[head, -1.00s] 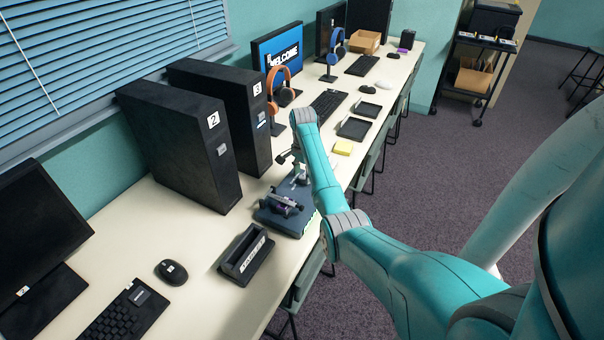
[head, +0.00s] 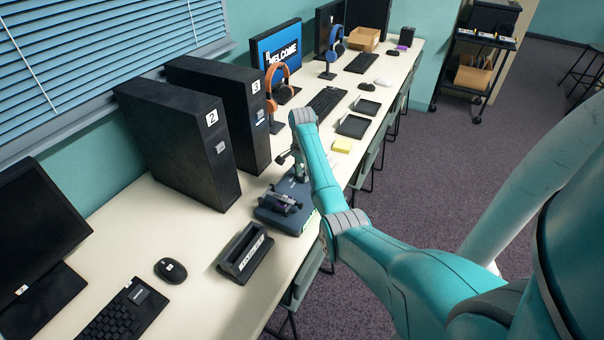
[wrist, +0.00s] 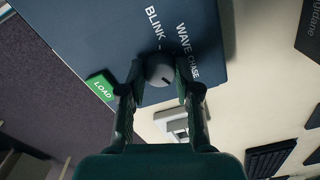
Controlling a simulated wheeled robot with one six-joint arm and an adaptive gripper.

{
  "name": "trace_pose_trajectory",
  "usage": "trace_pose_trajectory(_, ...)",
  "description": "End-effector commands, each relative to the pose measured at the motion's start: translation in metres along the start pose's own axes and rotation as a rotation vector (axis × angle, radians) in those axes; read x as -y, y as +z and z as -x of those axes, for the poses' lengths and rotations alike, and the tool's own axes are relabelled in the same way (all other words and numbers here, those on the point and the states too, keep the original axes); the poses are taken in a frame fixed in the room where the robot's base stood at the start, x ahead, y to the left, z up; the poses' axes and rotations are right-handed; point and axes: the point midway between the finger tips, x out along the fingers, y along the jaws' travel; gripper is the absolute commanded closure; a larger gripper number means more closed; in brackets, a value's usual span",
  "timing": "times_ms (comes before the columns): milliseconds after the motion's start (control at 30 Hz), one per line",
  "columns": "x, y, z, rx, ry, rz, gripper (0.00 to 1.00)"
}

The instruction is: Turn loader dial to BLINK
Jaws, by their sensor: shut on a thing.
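The loader is a dark blue box (head: 297,222) on the table's front edge in the head view. Its top panel (wrist: 105,30) fills the upper middle of the wrist view. It bears the white words BLINK, WAVE and CHASE, and a green LOAD button (wrist: 101,87). The round grey dial (wrist: 160,70) sits beside the words. My gripper (wrist: 160,76) is shut on the dial, one finger on each side. A dark mark shows on the dial's lower part, but I cannot tell which word it points to. In the head view my gripper (head: 281,203) is over the loader and hides the dial.
A black holder (head: 245,255) stands in front of the loader on the table. Black tower cases (head: 180,150) stand behind, towards the window. A yellow pad (head: 342,146) and black trays (head: 354,127) lie farther along.

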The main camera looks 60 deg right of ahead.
Motion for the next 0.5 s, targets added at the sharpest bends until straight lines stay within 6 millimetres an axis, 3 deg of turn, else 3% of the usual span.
trace_pose_trajectory(500, 0.0001, 0.0001, -0.0001, 0.0, 0.0, 0.366, 1.0)
